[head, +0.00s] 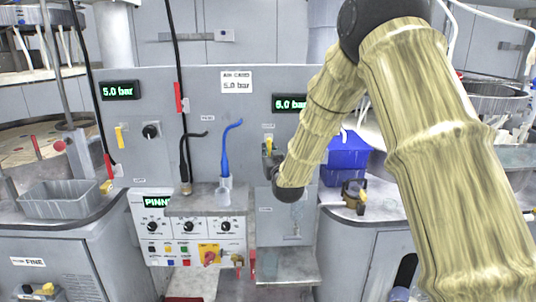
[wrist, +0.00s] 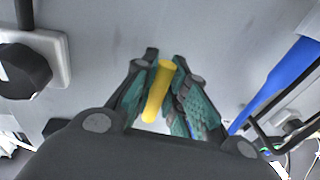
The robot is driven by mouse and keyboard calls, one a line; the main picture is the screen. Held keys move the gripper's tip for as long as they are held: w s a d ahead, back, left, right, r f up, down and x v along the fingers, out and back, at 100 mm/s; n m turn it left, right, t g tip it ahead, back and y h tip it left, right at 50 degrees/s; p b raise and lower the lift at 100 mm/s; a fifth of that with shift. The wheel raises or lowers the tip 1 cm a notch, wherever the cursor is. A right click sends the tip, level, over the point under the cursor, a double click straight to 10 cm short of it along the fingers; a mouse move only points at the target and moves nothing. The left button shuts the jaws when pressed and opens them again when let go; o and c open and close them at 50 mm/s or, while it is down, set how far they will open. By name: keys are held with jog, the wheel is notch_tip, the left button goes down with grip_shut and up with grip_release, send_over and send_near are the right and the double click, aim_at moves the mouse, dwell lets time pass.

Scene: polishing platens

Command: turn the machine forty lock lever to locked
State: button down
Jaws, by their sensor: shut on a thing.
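A short yellow lever (head: 268,146) sits on the right part of the grey panel, under a small label too small to read. My gripper (head: 271,158) is at this lever, partly hidden by my arm. In the wrist view the yellow lever (wrist: 158,92) stands between the two green-padded fingers of my gripper (wrist: 163,95), which are shut on it. It leans slightly in that view. The lever's pivot is hidden. A second yellow lever (head: 119,137) on the left part of the panel stands near upright, apart from my gripper.
A black knob (wrist: 22,70) is close beside my gripper in the wrist view. A blue hose (head: 226,150) rises left of the gripper, and it passes close by in the wrist view (wrist: 280,85). A blue bin (head: 347,152) stands behind at the right. A grey shelf (head: 287,266) juts out below.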

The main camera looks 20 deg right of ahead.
jog(key=c, duration=1.4)
grip_release()
jog(key=shift+c, duration=0.2)
jog(key=s, duration=1.2)
jog(key=shift+a+f, duration=0.4)
jog(key=shift+a, duration=0.05)
